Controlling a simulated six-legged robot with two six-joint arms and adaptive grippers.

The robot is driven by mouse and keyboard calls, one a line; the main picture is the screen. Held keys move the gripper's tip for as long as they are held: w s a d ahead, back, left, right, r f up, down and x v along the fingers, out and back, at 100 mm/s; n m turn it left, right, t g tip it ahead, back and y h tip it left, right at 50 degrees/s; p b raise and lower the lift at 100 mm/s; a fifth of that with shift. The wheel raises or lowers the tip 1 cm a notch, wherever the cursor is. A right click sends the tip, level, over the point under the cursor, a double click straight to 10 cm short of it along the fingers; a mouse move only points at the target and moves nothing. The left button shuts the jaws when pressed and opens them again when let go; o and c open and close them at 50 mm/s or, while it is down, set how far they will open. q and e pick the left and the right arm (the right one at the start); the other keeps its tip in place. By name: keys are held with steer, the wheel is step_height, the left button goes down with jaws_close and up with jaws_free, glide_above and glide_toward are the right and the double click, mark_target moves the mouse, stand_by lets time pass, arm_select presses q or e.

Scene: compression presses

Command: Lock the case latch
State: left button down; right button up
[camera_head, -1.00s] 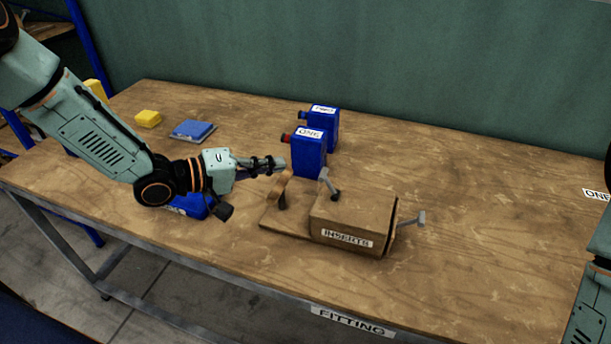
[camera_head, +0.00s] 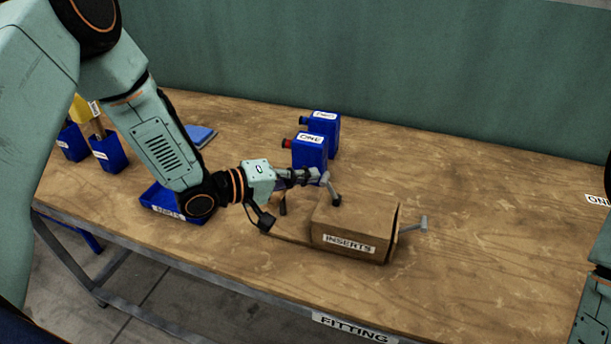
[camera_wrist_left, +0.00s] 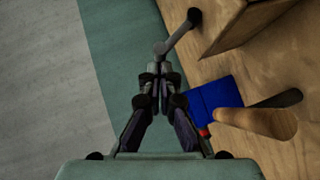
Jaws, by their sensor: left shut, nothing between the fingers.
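The wooden case (camera_head: 330,225), labelled INSERTS, sits on the bench. A grey lever (camera_head: 332,188) stands up at its back left corner, and another grey lever (camera_head: 413,226) sticks out at its right end. The lever I take for the latch also shows in the left wrist view (camera_wrist_left: 180,32). My left gripper (camera_head: 319,176) is shut and empty, its tips at the end of the upright lever. In the left wrist view the closed tips (camera_wrist_left: 160,72) sit just by the lever's end; I cannot tell if they touch. My right gripper is out of view.
Two blue canisters (camera_head: 309,152) stand behind the case, close to my left gripper. A wooden handle (camera_wrist_left: 260,122) shows in the left wrist view. A blue tray (camera_head: 160,197) and blue bins (camera_head: 108,154) are at left.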

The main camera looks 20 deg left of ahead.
arm_select(q)
steer(key=shift+d+r+m+y+p, duration=0.25)
steer(key=shift+r+m+y+p, duration=0.05)
steer(key=shift+p, duration=0.3)
